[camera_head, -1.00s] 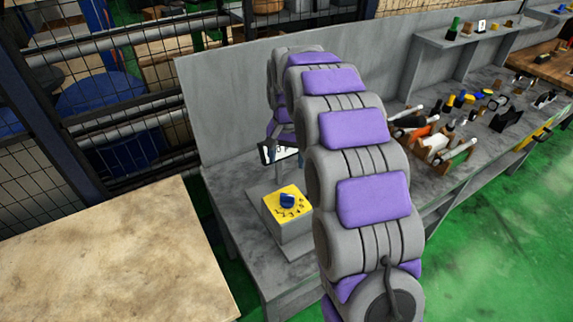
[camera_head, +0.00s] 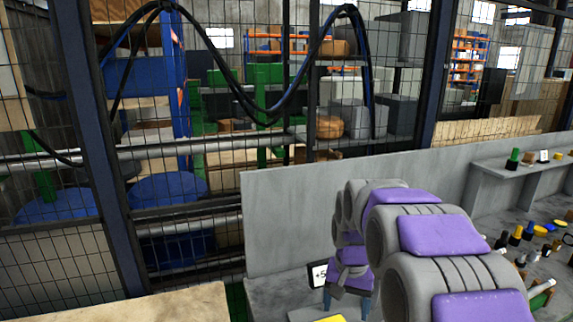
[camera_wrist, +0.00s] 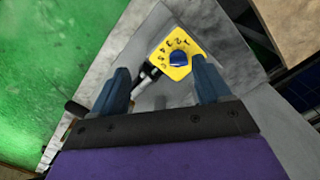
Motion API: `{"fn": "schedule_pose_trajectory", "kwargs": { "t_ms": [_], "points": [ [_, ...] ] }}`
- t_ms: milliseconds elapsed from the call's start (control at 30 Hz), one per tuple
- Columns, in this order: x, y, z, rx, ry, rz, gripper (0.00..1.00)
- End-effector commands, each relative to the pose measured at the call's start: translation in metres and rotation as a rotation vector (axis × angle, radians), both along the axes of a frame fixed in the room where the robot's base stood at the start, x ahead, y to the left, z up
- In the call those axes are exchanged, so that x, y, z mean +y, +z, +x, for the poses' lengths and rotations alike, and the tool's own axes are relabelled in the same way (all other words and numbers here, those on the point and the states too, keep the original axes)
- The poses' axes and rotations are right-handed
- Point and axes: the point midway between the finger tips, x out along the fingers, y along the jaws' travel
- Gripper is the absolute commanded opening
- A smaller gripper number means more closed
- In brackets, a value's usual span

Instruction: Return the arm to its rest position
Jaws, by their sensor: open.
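My arm, grey with purple pads, reaches over the grey workbench (camera_head: 262,292) in the head view. My gripper (camera_wrist: 160,85) is open in the wrist view, its two blue-grey fingers apart with nothing held between them. Beyond the fingertips is a yellow numbered plate (camera_wrist: 172,47) with a blue knob (camera_wrist: 180,58). The fingers appear apart from the knob, though the exact distance is hard to tell. In the head view only a sliver of the yellow plate (camera_head: 329,318) shows at the bottom edge, and the arm hides part of the bench.
A grey panel (camera_head: 290,215) stands behind the bench, with a mesh fence (camera_head: 260,140) beyond it. A small sign (camera_head: 318,275) stands by the gripper. Several tools lie on the right, below a shelf (camera_head: 500,170). A pale tabletop (camera_head: 170,308) is at lower left.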

Motion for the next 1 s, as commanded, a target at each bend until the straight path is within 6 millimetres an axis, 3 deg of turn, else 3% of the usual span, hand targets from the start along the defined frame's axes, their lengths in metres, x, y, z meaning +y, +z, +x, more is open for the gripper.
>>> {"fn": "schedule_pose_trajectory", "kwargs": {
  "t_ms": [33,300,700,800,1000],
  "points": [
    [0.000,0.005,-0.019,0.006,0.018,0.001,0.77],
    [-0.001,0.016,-0.114,0.043,0.126,0.007,0.77],
    [-0.002,0.001,-0.257,0.094,0.276,0.022,0.77],
    [-0.003,-0.006,-0.286,0.107,0.307,0.026,0.77],
    [-0.003,-0.017,-0.319,0.120,0.342,0.032,0.77]
  ]
}}
